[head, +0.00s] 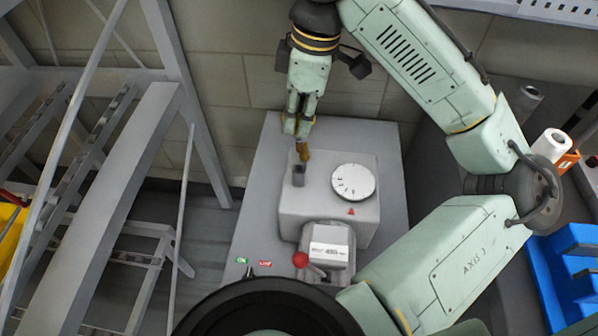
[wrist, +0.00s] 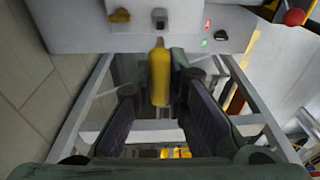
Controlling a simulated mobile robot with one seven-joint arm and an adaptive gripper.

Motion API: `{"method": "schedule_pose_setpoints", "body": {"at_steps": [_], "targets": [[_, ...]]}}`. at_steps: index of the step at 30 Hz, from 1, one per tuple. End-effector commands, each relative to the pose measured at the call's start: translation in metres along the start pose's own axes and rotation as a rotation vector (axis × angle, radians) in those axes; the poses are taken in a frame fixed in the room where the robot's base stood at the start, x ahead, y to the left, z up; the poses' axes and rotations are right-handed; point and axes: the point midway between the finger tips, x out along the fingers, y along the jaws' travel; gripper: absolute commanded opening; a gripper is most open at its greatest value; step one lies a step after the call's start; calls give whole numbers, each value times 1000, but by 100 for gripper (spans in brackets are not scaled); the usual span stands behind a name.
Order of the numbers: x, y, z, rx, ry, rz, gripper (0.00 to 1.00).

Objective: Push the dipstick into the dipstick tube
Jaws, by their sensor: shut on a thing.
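My gripper (head: 298,126) is above the far left part of the grey machine housing. In the wrist view its fingers (wrist: 158,88) are shut on the yellow dipstick (wrist: 160,72), which points towards the housing. A dark, short upright tube (head: 298,176) stands on the housing; it also shows in the wrist view (wrist: 160,18), beyond the dipstick's tip. A gap shows between tip and tube in the wrist view. In the head view a yellow-brown piece shows just under the fingers; I cannot tell whether it is the dipstick.
A yellow fitting (wrist: 120,15) sits on the housing beside the tube. A white dial (head: 353,183) is right of the tube. A red knob (head: 300,259) is in front. A metal frame (head: 150,130) stands left, a blue bin (head: 560,270) right.

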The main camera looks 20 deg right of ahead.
Motion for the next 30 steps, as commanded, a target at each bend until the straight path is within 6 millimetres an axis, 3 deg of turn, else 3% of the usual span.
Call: {"method": "schedule_pose_setpoints", "body": {"at_steps": [10, 24, 30], "targets": [[4, 0, 1, 0, 0, 0, 0], [37, 0, 6, -3, 0, 3, 0], [40, 0, 6, -3, 0, 4, 0]]}}
